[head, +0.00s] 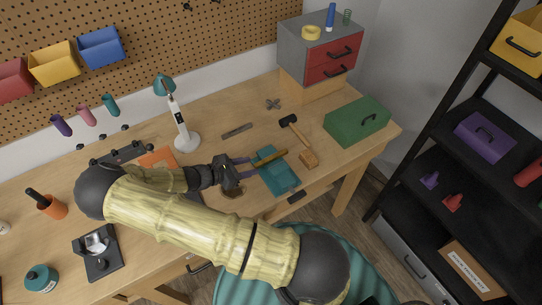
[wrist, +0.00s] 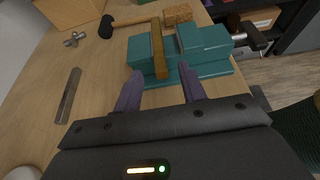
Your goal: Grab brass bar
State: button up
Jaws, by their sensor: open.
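The brass bar (head: 269,158) lies across a teal vise (head: 279,181) on the wooden workbench. In the wrist view the bar (wrist: 159,50) is a long brownish-gold strip resting on the left part of the vise (wrist: 206,62), its near end hanging toward me. My gripper (head: 246,167) is beside the vise at its left, with two purple fingers. In the wrist view my gripper (wrist: 159,85) is open, the fingers apart on either side of the bar's line. The bar's near end appears just beyond the fingertips; I cannot tell whether it reaches between them.
A hammer (head: 294,127) and a wooden block (head: 309,160) lie behind and right of the vise. A flat metal strip (head: 237,131) and a grey cross-shaped part (head: 273,104) lie behind. A green toolbox (head: 357,121) stands right, a white lamp (head: 184,137) left.

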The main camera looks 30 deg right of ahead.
aim_at(271, 159)
jog(key=shift+p+x, duration=0.35)
jog(key=shift+x, duration=1)
grip_shut()
